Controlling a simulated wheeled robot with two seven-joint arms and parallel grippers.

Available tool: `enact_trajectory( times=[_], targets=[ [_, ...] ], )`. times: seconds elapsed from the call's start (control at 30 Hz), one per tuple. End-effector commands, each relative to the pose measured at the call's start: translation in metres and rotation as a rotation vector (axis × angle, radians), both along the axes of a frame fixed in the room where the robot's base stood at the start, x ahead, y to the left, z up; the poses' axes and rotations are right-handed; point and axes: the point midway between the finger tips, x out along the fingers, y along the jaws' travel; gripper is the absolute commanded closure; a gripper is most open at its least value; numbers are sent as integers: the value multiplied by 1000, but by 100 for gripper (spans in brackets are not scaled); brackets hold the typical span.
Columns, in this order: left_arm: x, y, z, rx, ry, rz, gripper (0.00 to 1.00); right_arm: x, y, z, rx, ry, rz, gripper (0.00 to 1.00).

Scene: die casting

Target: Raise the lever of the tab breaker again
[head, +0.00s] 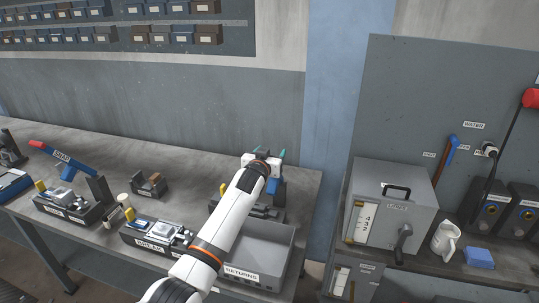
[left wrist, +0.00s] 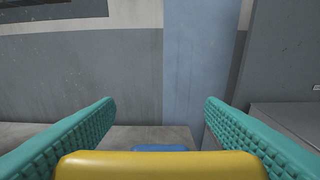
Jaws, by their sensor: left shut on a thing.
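A blue piece (head: 273,188) shows just below the gripper, and a blue end also shows beyond the yellow grip (left wrist: 160,148). These look like parts of the tab breaker's lever. My arm and hand hide most of the dark fixture (head: 218,203) beneath. My right gripper is not in view.
The grey returns tray (head: 291,238) stands at the bench's right front. Dark fixtures (head: 120,238) stand to the left, and another blue lever with a red tip (head: 60,157) leans up farther left. A grey cabinet (head: 395,180) is at the right. The wall stands close behind.

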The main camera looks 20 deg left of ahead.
Motion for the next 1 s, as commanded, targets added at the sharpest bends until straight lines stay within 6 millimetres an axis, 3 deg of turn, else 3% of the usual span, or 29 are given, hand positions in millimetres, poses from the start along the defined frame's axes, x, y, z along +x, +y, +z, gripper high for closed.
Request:
enact_trajectory(
  times=[0.3, 0.33, 0.47, 0.8, 1.0],
  targets=[
    [0, 0, -3, 1, 4, 0, 77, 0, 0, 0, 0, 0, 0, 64],
    [0, 0, -3, 1, 4, 0, 35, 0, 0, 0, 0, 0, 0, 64],
    [0, 0, -3, 0, 4, 0, 15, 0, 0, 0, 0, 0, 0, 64],
    [-2, 0, -2, 0, 3, 0, 15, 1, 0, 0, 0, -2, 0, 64],
    [-18, 1, 0, 0, 1, 0, 15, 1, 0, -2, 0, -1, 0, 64]
  ],
)
